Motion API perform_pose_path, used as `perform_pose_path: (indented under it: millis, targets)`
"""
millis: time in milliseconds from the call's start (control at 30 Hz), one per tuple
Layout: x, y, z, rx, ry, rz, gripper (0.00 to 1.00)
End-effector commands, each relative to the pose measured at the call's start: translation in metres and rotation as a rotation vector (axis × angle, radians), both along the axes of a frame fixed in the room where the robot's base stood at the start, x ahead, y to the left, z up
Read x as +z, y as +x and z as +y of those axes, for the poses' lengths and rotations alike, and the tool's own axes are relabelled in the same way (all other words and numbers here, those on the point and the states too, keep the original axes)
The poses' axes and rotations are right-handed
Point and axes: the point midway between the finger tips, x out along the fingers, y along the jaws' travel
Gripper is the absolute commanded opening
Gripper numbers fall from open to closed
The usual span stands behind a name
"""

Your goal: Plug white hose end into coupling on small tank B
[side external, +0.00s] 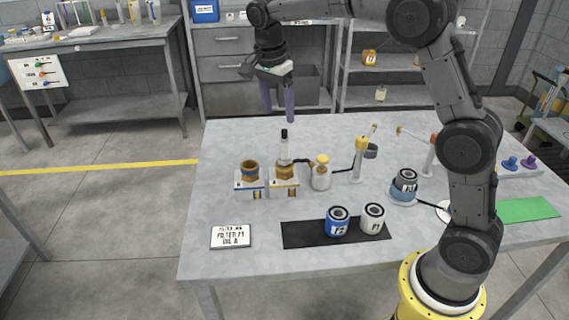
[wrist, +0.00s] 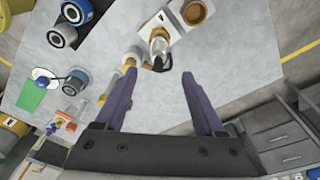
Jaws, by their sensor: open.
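My gripper (side external: 278,102) hangs open and empty above the far part of the table, with purple fingers. In the wrist view my gripper (wrist: 159,73) has its fingers apart, with nothing between them. Two brown round pots, a left one (side external: 250,168) and a right one (side external: 286,171), sit on white blocks. A clear cylinder with a black top (side external: 284,147) stands at the right pot. A white jar with a yellow cap (side external: 321,174) stands beside it, with black hose around it. I cannot tell which is tank B, or pick out the white hose end or coupling.
A yellow-topped post (side external: 360,158) and an orange-tipped white rod (side external: 413,137) stand to the right. A blue can (side external: 337,222) and a white can (side external: 373,219) sit on a black mat (side external: 303,235). A sign (side external: 231,236) lies front left. The table's far left is clear.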

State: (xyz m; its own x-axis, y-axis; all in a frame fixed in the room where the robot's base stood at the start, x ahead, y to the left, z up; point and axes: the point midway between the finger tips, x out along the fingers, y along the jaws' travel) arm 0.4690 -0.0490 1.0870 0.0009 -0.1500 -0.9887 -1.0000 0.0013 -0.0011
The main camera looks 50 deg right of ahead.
Motion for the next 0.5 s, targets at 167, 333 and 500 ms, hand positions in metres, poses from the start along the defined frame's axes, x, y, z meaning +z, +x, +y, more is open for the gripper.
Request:
perform_pose_path:
  millis: [167, 333, 500]
  targets:
    - [-0.03, -0.002, -0.005, -0.001, 0.0, 0.007, 0.71]
    - [-0.06, -0.002, -0.009, 0.0, 0.001, 0.006, 0.71]
    - [-0.078, -0.001, -0.012, 0.001, 0.001, 0.003, 0.71]
